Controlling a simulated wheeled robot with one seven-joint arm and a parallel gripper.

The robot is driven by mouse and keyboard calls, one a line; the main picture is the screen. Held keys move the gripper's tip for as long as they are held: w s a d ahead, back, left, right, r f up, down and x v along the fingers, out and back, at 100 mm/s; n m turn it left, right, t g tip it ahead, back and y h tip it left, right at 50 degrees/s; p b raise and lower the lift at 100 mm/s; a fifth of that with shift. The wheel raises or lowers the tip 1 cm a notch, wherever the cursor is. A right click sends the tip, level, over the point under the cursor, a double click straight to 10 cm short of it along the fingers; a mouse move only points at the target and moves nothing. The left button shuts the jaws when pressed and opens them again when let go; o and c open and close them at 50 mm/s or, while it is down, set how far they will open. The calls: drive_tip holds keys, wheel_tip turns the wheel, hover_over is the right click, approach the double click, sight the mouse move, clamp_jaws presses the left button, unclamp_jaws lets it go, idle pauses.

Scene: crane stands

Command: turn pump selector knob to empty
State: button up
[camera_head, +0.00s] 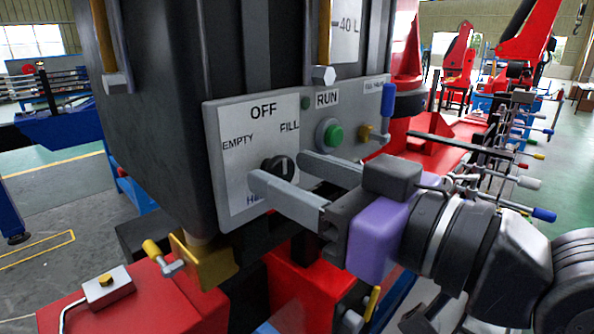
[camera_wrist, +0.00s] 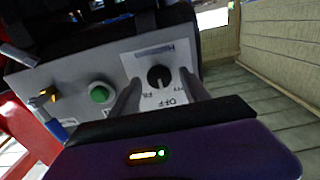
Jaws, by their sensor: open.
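The pump selector knob (camera_head: 280,166) is a round black knob on a pale grey panel (camera_head: 238,186). The labels OFF, EMPTY and FILL stand around it, EMPTY on the left and FILL on the right; a lower label is partly hidden by a finger. A pale mark on the knob looks near vertical, on the side toward OFF. My gripper (camera_head: 283,174) is open, with one finger on each side of the knob. In the wrist view the knob (camera_wrist: 159,77) shows between the two fingers (camera_wrist: 160,84). I cannot tell whether the fingers touch it.
A dark tank (camera_head: 150,90) rises behind the panel. Red cranes stand behind.

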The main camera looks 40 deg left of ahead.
clamp_jaws()
drive_tip(key=shift+f+n+b, duration=0.1)
drive_tip(key=shift+n+b, duration=0.2)
drive_tip(key=shift+b, duration=0.35)
drive_tip(key=n+b, duration=0.2)
drive_tip(key=b, duration=0.2)
drive_tip(key=shift+f+n, duration=0.15)
drive_tip(key=shift+n, duration=0.25)
drive_tip(key=n+b, duration=0.3)
drive_tip(key=shift+s+b, duration=0.1)
drive_tip(key=shift+b, duration=0.2)
drive_tip(key=shift+n+b, duration=1)
drive_tip(key=shift+n, duration=0.2)
drive_tip(key=shift+r, duration=0.2)
unclamp_jaws()
